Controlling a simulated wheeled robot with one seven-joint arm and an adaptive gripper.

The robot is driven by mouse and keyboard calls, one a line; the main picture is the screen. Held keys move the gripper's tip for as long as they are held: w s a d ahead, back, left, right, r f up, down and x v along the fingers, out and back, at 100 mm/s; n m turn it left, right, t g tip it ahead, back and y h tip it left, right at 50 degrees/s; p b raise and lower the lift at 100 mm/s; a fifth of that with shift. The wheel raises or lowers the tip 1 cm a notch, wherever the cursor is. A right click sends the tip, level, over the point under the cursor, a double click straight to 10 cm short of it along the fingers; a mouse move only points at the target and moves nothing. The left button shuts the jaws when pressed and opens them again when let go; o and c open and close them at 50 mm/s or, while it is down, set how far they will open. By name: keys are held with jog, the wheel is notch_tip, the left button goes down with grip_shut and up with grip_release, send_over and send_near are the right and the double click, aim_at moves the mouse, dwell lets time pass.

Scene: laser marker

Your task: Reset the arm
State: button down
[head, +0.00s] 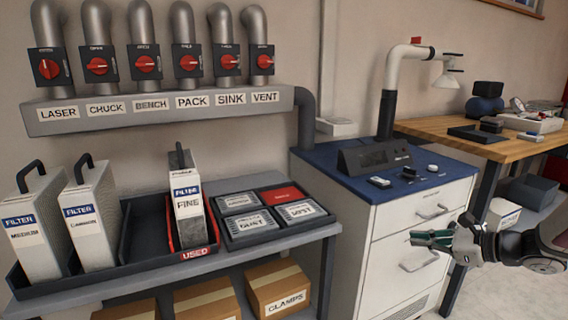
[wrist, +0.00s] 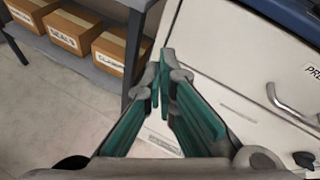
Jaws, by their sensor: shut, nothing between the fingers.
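My gripper (head: 432,239) is at the right in the head view, in front of the white drawer cabinet (head: 377,252). Its green-lined fingers point left and are shut with nothing between them. In the wrist view the fingertips of my gripper (wrist: 166,55) meet in front of the cabinet's pale face (wrist: 215,60). My arm reaches in from the right edge of the head view, and most of it is out of frame.
A grey bench (head: 262,252) at left holds a black tray with filters marked MEDIUM (head: 32,235), CARBON (head: 92,228) and FINE (head: 188,205). Cardboard boxes (head: 278,287) sit below it. A wooden table (head: 455,138) stands at back right. Drawer handles (head: 420,262) stick out near my gripper.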

jog(key=s+a+r+n+g+h, duration=0.1)
jog(key=s+a+r+n+g, duration=0.5)
jog(key=s+a, duration=0.4)
jog(key=s+a+r+n+g, duration=0.3)
jog(key=s+a+r+n, duration=0.2)
jog(key=s+a+n, duration=0.45)
jog(key=s+d+n+g+h, duration=0.15)
jog(key=s+n+h, duration=0.25)
jog(key=s, duration=0.7)
jog(key=s+d+n+t+h, duration=0.15)
jog(key=s+n+h, duration=0.3)
jog(key=s, duration=0.75)
notch_tip(320, 180, up, 30)
jog(key=t+p, duration=0.3)
jog(key=p, duration=2.6)
jog(key=shift+w+d+r+n, duration=0.2)
jog(key=shift+w+d+n, duration=0.1)
jog(key=shift+d, duration=0.1)
jog(key=shift+y, duration=0.25)
